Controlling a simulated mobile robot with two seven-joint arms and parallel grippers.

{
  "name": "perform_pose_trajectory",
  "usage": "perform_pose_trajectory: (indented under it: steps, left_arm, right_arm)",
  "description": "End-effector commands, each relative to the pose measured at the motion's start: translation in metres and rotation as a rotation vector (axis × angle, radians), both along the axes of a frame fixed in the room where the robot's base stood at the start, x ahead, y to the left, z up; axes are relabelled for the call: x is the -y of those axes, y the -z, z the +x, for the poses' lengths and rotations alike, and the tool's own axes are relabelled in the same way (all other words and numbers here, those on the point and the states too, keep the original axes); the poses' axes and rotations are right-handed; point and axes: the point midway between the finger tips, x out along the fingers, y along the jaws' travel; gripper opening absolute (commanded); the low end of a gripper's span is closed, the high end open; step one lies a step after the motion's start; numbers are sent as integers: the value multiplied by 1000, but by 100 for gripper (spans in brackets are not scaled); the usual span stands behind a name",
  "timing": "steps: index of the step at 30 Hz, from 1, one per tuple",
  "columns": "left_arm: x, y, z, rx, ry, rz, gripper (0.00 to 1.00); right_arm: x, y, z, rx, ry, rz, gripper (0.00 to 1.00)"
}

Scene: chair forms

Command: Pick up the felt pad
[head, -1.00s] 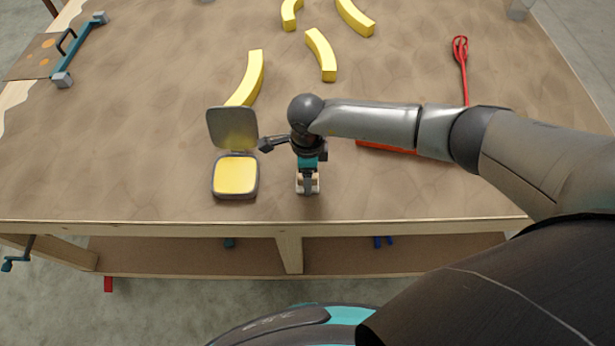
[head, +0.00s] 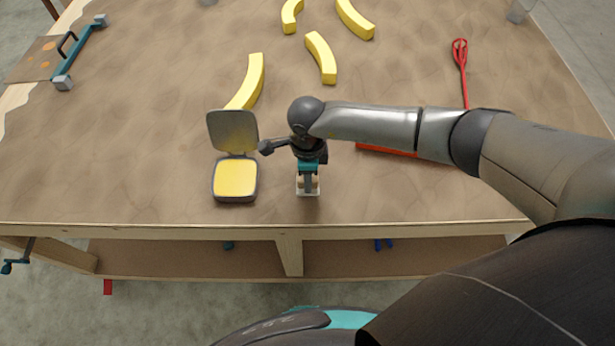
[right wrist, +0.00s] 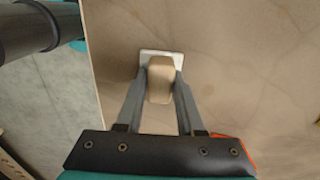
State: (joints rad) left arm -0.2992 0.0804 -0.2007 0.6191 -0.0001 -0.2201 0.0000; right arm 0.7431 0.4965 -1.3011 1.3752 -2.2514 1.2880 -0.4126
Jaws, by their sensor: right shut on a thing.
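The felt pad (head: 308,193) appears to be the small block with a pale beige grip on a white square base, near the table's front edge. In the right wrist view its rounded beige grip (right wrist: 160,82) stands between my fingers, with the white base (right wrist: 148,55) showing beyond it. My right gripper (head: 308,182) is shut on this grip from above; it also shows in the right wrist view (right wrist: 160,88). The base looks on or very close to the tabletop; I cannot tell which. My left gripper is not in view.
An open hinged tin (head: 235,179) with a yellow filling sits just left of my right gripper. A red-orange object (head: 388,150) lies partly under my right forearm. Several yellow curved pieces (head: 321,57) and a red whisk-like tool (head: 461,70) lie farther back. The table front (head: 200,229) is close.

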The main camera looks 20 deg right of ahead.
Motion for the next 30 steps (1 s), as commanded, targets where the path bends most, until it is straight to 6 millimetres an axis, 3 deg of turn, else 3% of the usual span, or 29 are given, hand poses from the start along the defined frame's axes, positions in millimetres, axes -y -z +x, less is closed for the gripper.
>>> perform_pose_trajectory:
  steps: [8, 11, 21, 30]
  left_arm:
    - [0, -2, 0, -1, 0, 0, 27]
    - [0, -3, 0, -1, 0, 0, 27]
    - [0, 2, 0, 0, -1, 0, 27]
    - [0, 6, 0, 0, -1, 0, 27]
  right_arm:
    - [0, -24, 2, 4, -1, 1, 0]
    - [0, -44, 2, 6, -1, 3, 0]
    - [0, -141, 2, 9, -2, 3, 0]
    - [0, -191, 1, 3, 1, 1, 0]
